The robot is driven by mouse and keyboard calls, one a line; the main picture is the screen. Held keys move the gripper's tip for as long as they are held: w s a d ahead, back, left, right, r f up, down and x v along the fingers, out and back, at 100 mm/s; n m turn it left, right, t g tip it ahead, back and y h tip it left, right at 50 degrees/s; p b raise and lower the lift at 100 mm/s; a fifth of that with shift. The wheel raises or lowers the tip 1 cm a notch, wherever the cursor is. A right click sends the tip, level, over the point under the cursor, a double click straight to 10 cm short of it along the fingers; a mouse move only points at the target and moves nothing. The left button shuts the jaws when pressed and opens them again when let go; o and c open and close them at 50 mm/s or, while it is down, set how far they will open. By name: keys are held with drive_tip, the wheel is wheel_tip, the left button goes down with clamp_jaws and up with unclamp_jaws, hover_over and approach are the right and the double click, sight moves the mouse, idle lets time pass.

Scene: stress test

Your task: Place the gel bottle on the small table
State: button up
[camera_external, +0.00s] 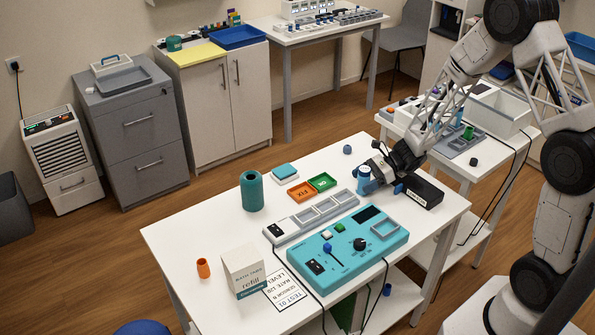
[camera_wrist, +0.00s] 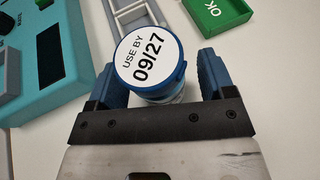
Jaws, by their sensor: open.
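A small container with a blue-rimmed lid (camera_wrist: 148,58) marked "USE BY 09/27" stands on the white work table (camera_external: 190,240). It also shows as a light blue bottle in the external view (camera_external: 364,180); it looks like the gel bottle, though no such name is readable. My gripper (camera_wrist: 160,78) is open, with one blue finger on each side of it. In the external view my gripper (camera_external: 378,178) is low over the table's right part. Contact with the fingers cannot be told. A smaller white side table (camera_external: 520,140) stands behind at the right.
A teal device (camera_external: 345,262), a grey tray rack (camera_external: 310,215) and a black box (camera_external: 420,190) lie near my gripper. The green tray (camera_external: 322,181) and teal cylinder (camera_external: 252,190) are further left. A grey bin (camera_external: 500,110) and small items occupy much of the side table.

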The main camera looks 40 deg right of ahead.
sight(364, 171)
idle(0.6)
drive_tip(key=c, duration=1.1)
drive_tip(key=shift+c, duration=0.2)
drive_tip(key=shift+r, duration=0.15)
drive_tip(key=shift+r, duration=1.6)
drive_tip(key=s+d+r, duration=0.1)
drive_tip(key=s, duration=1.5)
drive_tip(key=shift+d+r, duration=0.25)
drive_tip(key=shift+w, duration=0.15)
